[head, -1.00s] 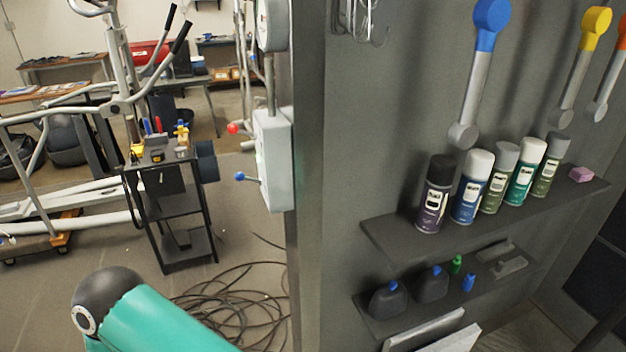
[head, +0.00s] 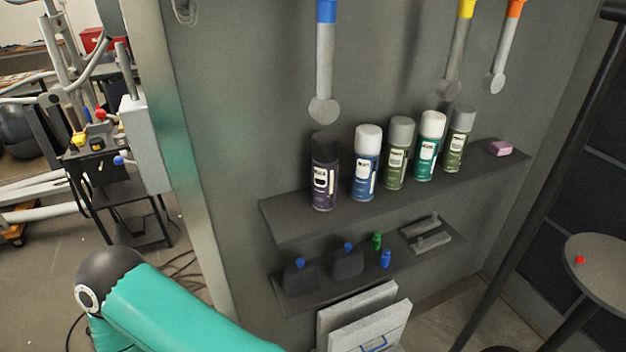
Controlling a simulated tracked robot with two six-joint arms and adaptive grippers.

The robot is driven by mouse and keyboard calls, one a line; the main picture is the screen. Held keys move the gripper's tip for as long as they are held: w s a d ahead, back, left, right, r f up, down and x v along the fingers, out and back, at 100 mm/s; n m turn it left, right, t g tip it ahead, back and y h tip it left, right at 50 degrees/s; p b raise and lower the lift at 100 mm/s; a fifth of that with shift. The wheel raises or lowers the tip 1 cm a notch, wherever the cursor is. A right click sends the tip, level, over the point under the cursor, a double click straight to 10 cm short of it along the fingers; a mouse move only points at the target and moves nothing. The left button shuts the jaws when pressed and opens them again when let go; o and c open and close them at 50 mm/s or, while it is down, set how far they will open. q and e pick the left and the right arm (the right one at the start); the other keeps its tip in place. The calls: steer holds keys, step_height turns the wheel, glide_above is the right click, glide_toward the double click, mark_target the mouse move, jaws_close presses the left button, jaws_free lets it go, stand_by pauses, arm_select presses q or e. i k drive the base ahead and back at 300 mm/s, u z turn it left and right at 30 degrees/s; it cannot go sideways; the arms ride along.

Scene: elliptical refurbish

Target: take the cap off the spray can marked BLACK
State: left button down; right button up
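Several spray cans stand upright in a row on the upper grey shelf (head: 281,221) in the head view. The leftmost can (head: 325,185) has a dark body and a black cap (head: 324,143), which sits on it. Its label text is too small to read. To its right stand a blue can with a white cap (head: 365,176), an olive can with a grey cap (head: 397,166), a teal can with a white cap (head: 428,155) and another olive can (head: 458,146). Neither gripper is in view; only a teal part of my arm shows at the lower left.
A lower shelf (head: 340,287) holds dark bottles with blue tops (head: 301,278), small green and blue items and a tray (head: 426,235). A pink block (head: 500,148) lies at the upper shelf's right end. Handled tools (head: 325,60) hang above. A round table (head: 600,262) stands at right.

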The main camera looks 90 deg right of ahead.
mark_target(323, 175)
steer(key=u, duration=1.55)
steer(key=i, duration=0.1)
steer(key=z, duration=2.75)
steer(key=k, duration=0.4)
steer(key=z, duration=0.35)
steer(key=i, duration=0.5)
steer(key=u, duration=0.1)
